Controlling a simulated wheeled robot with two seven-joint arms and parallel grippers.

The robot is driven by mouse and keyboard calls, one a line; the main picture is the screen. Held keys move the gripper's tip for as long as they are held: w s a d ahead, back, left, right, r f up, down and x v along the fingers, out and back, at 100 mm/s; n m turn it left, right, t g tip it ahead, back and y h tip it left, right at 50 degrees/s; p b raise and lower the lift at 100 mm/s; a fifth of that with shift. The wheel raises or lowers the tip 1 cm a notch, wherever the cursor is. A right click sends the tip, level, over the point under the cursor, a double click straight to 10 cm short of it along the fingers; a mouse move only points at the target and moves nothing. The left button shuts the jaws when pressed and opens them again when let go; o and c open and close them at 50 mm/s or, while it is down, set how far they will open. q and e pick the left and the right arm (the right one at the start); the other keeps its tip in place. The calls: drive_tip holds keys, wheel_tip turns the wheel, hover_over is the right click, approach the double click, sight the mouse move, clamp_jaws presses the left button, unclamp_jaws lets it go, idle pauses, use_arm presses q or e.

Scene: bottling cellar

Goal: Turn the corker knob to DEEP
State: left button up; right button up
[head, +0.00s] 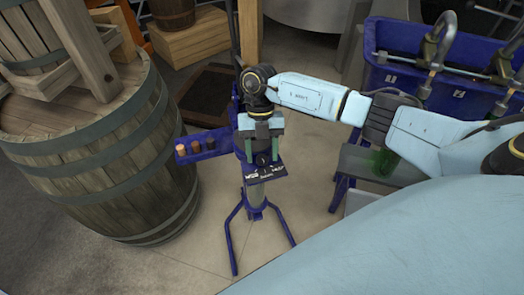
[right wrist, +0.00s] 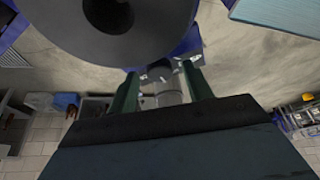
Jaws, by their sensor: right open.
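The corker (head: 256,212) is a blue stand on splayed legs in the middle of the head view. A dark plate (head: 266,173) with white lettering sits on its front, too small to read fully. The dark knob (head: 262,159) is just above the plate, partly covered by my gripper. My right gripper (head: 263,155) is open, with its green fingers on either side of the knob. In the right wrist view a grey round part (right wrist: 168,92), seemingly the knob, shows between the fingertips. I cannot tell whether they touch it. The knob's setting is not readable. My left gripper is out of view.
A blue tray (head: 208,146) with several corks juts out left of the corker. A large wooden barrel (head: 105,150) stands further left. A blue bottle filler (head: 420,80) and a green bottle (head: 382,161) are at the right, behind my right arm.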

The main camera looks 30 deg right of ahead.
drive_tip(key=c, duration=1)
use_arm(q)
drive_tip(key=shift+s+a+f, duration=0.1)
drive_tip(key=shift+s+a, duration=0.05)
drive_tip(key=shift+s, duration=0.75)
use_arm(e)
drive_tip(key=shift+o, duration=0.2)
